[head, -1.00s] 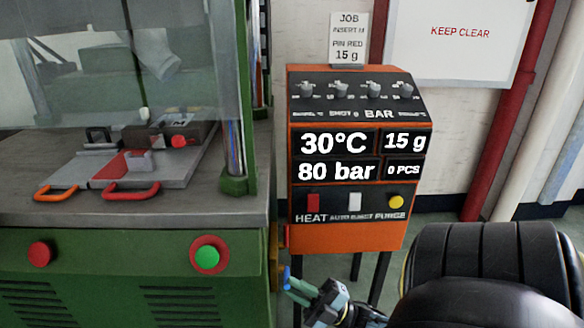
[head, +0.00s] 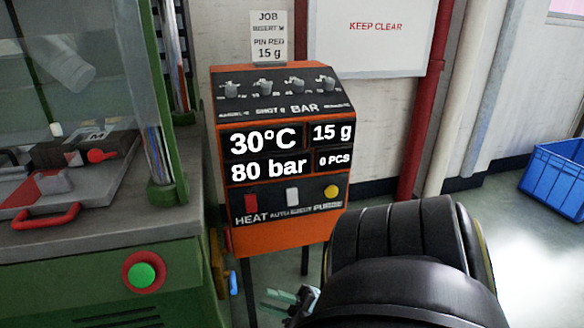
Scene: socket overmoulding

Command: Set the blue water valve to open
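A small blue handle (head: 233,283), which looks like the water valve, shows low between the green machine and the orange control cabinet (head: 280,238). It is small and appears upright; I cannot tell its setting. My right gripper (head: 272,299) is low in the head view, to the right of the blue handle and apart from it in the picture. Its teal fingers are partly seen and small, and my black arm covers much of the lower right. My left gripper is not in view.
The green moulding machine (head: 60,285) with a green button (head: 142,275) stands at the left. The cabinet shows 30°C, 80 bar, 15 g and 0 PCS. A blue crate (head: 555,182) is on the floor at the right. Red and white pipes run up the wall.

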